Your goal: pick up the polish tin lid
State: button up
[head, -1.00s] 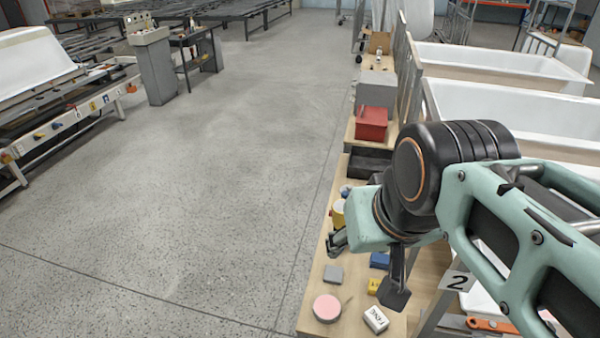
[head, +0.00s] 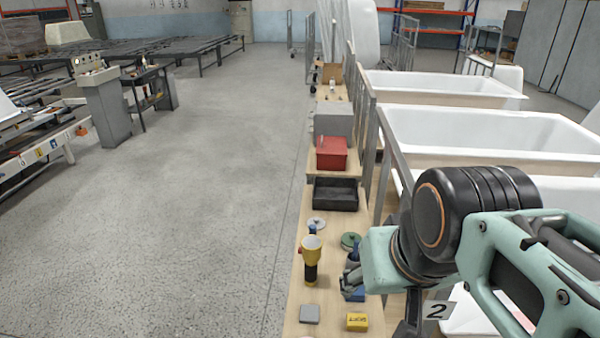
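I cannot tell for sure which thing is the polish tin lid. A round green disc (head: 351,241) lies on the wooden bench, just beyond my gripper. A round silver-grey disc (head: 317,223) with a raised centre lies to its left, farther back. My gripper (head: 352,284) is a small dark shape low over the bench, left of the teal wrist and nearer than the green disc. It appears apart from both discs. Its fingers are partly hidden and too small to show whether they are open.
A yellow-and-black torch (head: 311,262) stands left of my gripper. A grey block (head: 310,314), a yellow box (head: 357,322) and a blue block (head: 357,295) are nearer. A black tray (head: 335,194) and red box (head: 332,153) are behind. White tub shells (head: 490,140) stand right.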

aim_at(320, 222)
jog(key=j+u, duration=0.1)
jog(key=u, duration=0.35)
jog(key=j+u, duration=0.15)
jog(key=u, duration=0.25)
jog(key=j+u, duration=0.1)
jog(key=u, duration=0.35)
jog(key=i+j, duration=0.1)
jog(key=j, duration=0.3)
jog(key=i+j+u, duration=0.15)
jog(key=j, duration=0.2)
jog(key=i+j, duration=0.55)
jog(key=j, duration=0.2)
jog(key=i+j+z, duration=0.1)
jog(key=i+z, duration=0.3)
jog(key=i+j+z, duration=0.2)
jog(key=i+z, duration=0.15)
jog(key=i+l+z, duration=0.1)
jog(key=i+z, duration=0.3)
jog(key=i+j+z, duration=0.15)
jog(key=i+z, duration=0.3)
jog(key=i, duration=0.15)
jog(key=i+z, duration=0.15)
jog(key=i, duration=0.45)
jog(key=i+j+z, duration=0.2)
jog(key=i, duration=0.4)
jog(key=l, duration=0.1)
